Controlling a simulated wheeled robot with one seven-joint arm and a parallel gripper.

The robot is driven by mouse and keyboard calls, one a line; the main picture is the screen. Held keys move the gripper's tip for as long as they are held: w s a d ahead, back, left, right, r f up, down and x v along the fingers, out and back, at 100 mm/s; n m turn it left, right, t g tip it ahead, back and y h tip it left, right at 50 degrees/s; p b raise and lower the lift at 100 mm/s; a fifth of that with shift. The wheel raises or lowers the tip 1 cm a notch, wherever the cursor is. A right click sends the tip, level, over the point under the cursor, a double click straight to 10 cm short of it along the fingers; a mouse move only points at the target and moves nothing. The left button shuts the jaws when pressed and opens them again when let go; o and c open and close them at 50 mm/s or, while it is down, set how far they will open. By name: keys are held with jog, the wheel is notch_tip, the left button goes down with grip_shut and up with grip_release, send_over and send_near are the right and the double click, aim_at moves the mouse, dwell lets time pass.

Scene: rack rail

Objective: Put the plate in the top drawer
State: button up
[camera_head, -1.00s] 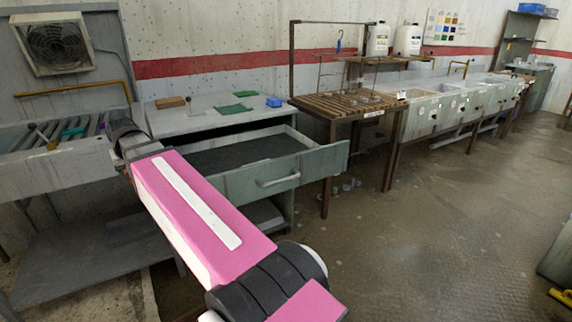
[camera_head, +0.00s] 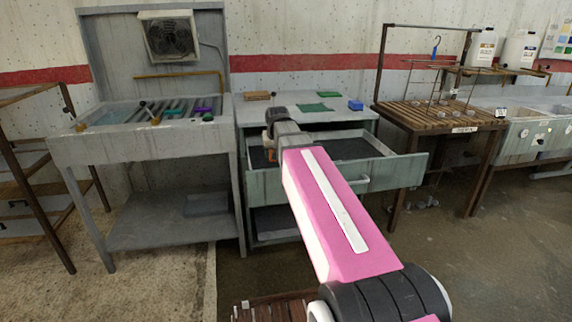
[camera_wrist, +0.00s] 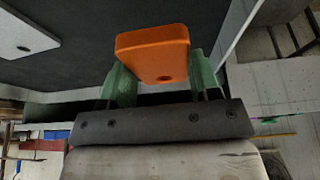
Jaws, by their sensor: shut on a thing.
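The plate (camera_wrist: 152,52) is an orange, rounded slab with a small hole. My gripper (camera_wrist: 163,85) is shut on it, with one green finger on each side in the wrist view. In the head view, a small orange patch of the plate (camera_head: 271,155) shows below my gripper (camera_head: 272,146); my arm hides most of both. The top drawer (camera_head: 355,146) is pulled open, with a dark floor. The gripper and plate are over the drawer's left part. I cannot tell how high above its floor the plate is.
In the wrist view, a pale flat piece with a hole (camera_wrist: 22,35) lies on the dark surface. The cabinet top (camera_head: 232,117) holds green sheets, a blue block (camera_head: 355,105) and a brown block (camera_head: 257,96). A slatted table (camera_head: 440,113) stands right, a slotted basin (camera_head: 100,145) left.

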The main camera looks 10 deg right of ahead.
jog(key=d+f, duration=0.2)
jog(key=d, duration=0.1)
jog(key=shift+w, duration=0.2)
jog(key=shift+f, duration=1.95)
jog(key=shift+f, duration=0.6)
jog(key=o, duration=1)
jog(key=shift+r, duration=0.1)
jog(key=shift+r, duration=0.6)
jog(key=v, duration=1.1)
jog(key=shift+s+r, duration=0.25)
jog(key=shift+r, duration=0.1)
